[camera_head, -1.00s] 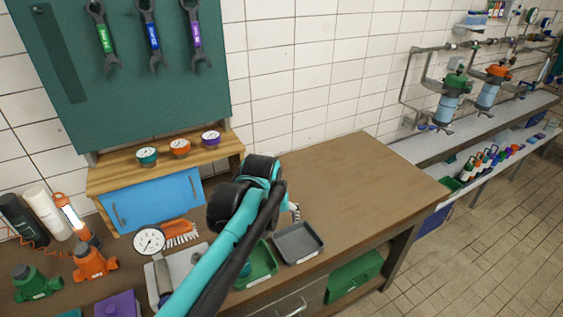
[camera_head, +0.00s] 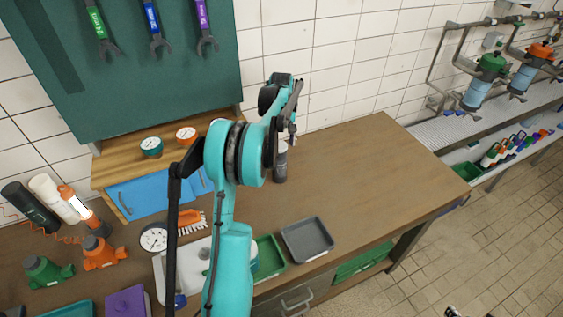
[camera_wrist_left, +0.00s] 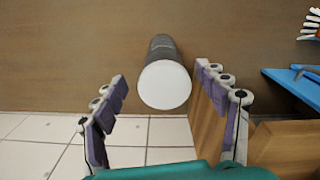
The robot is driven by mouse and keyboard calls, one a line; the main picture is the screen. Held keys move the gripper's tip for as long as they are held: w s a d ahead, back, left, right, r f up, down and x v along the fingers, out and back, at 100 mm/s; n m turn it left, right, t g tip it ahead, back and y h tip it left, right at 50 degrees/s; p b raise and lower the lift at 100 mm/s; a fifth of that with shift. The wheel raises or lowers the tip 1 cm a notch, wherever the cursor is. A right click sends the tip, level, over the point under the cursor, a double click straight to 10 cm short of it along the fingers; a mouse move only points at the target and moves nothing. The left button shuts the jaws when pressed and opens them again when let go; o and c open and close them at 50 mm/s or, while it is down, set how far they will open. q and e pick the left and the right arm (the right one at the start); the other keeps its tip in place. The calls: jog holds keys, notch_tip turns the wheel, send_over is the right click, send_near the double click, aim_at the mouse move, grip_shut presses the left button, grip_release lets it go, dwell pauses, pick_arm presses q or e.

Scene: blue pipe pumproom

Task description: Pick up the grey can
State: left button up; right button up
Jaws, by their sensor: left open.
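The grey can (camera_head: 281,165) stands upright on the wooden workbench near the wall, partly hidden behind my left arm in the head view. In the left wrist view, the can (camera_wrist_left: 163,48) shows its round white end and dark grey side between the two fingers. My left gripper (camera_head: 292,137) is open and close above the can, with a finger on either side and nothing held. At the bottom edge of the head view, a small black and white piece (camera_head: 453,312) may be the tip of my right gripper; its jaws cannot be made out.
A wooden shelf with gauges and a blue front (camera_head: 150,192) stands left of the can. A grey tray (camera_head: 306,239) and a green tray (camera_head: 270,255) lie at the front. The bench (camera_head: 365,170) right of the can is clear.

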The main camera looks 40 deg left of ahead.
aim_at(280, 156)
pick_arm(q)
jog(key=f, duration=0.3)
jog(key=f+b, duration=0.1)
jog(key=f, duration=0.1)
jog(key=shift+a+f, duration=0.3)
jog(key=shift+a, duration=0.05)
jog(key=shift+s, duration=0.1)
jog(key=c, duration=1.6)
